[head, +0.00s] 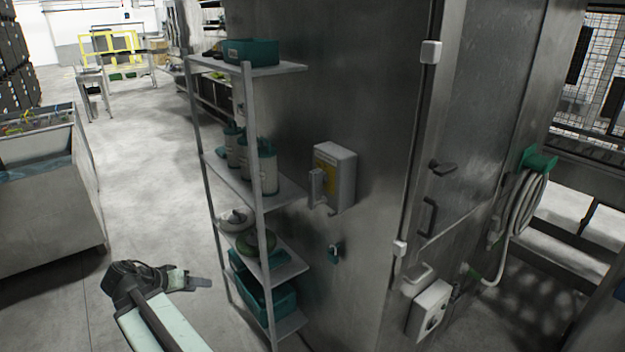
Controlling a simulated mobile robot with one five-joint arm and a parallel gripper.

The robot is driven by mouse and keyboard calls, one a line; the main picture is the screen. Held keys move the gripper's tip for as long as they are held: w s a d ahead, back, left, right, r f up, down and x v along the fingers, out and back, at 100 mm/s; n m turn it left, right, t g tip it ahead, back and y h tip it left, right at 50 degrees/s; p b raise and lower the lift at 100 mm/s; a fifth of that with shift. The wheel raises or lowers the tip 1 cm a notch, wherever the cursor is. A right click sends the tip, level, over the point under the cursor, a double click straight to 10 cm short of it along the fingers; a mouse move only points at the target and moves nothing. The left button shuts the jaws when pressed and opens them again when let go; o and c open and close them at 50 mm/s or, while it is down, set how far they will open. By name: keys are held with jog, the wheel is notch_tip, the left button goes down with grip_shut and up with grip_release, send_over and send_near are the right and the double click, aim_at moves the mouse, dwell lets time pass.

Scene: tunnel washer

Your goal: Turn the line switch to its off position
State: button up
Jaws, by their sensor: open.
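A pale box with a yellow label (333,177) is mounted on the grey metal wall and looks like the line switch. A light grey lever handle (318,187) stands out at its left side; its exact position is hard to read. My gripper (196,279) is at the lower left, over the floor, left of the shelf and well apart from the box. It is open and nothing shows between its fingers. A second pale box with a dark round knob (430,310) is low on the wall at the right.
A metal shelf rack (205,165) with teal bins (251,52) and canisters (262,168) stands between my gripper and the box. A door handle (428,215) and a coiled hose (518,215) are at the right. A large bin (45,215) stands left. Floor (150,170) between is clear.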

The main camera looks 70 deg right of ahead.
jog(key=s+d+r+m+g+h+p, duration=0.1)
jog(key=s+d+r+m+g+h, duration=0.1)
jog(key=s+d+r+m, duration=0.35)
jog(key=s+d+r+m+g+h+p, duration=0.1)
jog(key=s+d+r+m+g+h, duration=0.1)
jog(key=s+d+r, duration=0.65)
jog(key=m+g+h, duration=0.2)
jog(key=m+g, duration=0.2)
send_near(310, 191)
jog(key=x, duration=1)
jog(key=shift+s+d+p, duration=0.2)
jog(key=shift+d+p, duration=0.15)
grip_shut()
